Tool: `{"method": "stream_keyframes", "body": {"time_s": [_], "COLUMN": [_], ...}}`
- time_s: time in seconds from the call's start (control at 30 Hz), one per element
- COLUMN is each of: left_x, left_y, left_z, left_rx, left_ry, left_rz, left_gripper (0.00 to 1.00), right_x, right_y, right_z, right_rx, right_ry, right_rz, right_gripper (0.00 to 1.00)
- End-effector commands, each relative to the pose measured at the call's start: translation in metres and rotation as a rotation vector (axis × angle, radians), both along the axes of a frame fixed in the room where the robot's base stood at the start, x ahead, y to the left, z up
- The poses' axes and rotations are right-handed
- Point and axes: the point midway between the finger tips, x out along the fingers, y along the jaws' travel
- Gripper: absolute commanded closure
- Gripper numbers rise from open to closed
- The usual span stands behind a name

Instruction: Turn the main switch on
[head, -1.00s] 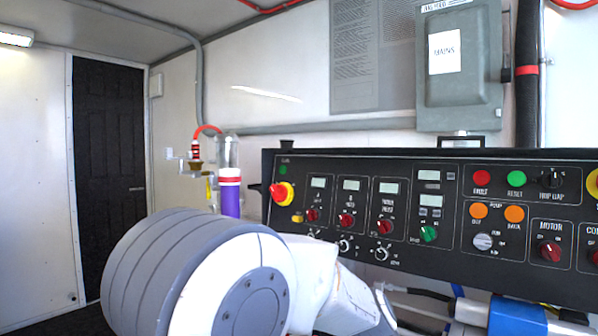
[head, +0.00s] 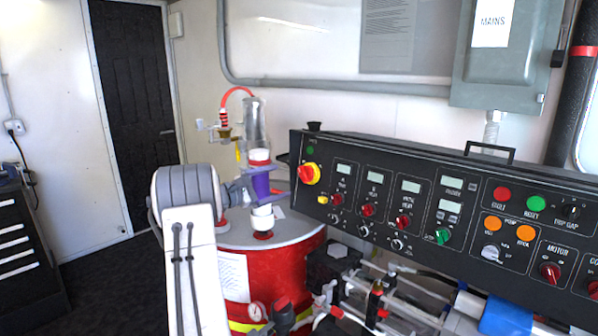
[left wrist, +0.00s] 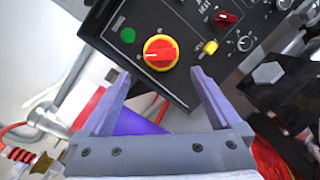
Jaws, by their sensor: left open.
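The main switch, a red rotary knob on a yellow ring (head: 311,173), sits at the left end of the black control panel (head: 400,215). In the left wrist view the knob (left wrist: 161,53) is just beyond the fingertips, roughly centred between them. Its red grip looks close to crosswise there. My left gripper (head: 283,177) is left of the panel's end, partly lost against the purple-banded cylinder. In the left wrist view my left gripper (left wrist: 160,74) is open and empty, its fingers apart from the knob. My right gripper is not in view.
A grey box labelled MAINS (head: 505,60) hangs on the wall above the panel. A red drum (head: 290,265) with a clear, purple-banded cylinder (head: 257,125) stands behind my left gripper. Pipes and fittings crowd below the panel. Floor is clear before the black door (head: 137,100).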

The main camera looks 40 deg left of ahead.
Motion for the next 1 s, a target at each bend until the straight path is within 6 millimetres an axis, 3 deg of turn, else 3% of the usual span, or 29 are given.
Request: {"method": "stream_keyframes", "body": {"time_s": [0.2, 0.4, 0.83, 0.87, 1.0], "left_x": [0.043, 0.072, 0.083, 0.083, 0.083], "left_y": [-0.014, -0.021, -0.024, -0.024, -0.023], "left_z": [0.002, 0.001, -0.001, -0.001, -0.001], "left_rx": [0.001, 0.001, 0.001, 0.001, 0.002], "left_ry": [0.002, 0.002, 0.003, 0.003, 0.002], "left_rz": [-0.006, -0.006, -0.003, -0.003, -0.003], "left_gripper": [0.03, 0.03, 0.03, 0.06, 0.60], "right_x": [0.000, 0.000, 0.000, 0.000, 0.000], "right_y": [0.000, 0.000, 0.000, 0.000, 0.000], "right_z": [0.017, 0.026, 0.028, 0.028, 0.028], "right_rx": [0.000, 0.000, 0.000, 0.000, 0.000], "right_ry": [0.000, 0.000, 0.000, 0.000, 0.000], "right_rz": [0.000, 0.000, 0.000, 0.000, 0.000], "right_gripper": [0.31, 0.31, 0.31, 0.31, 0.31]}}
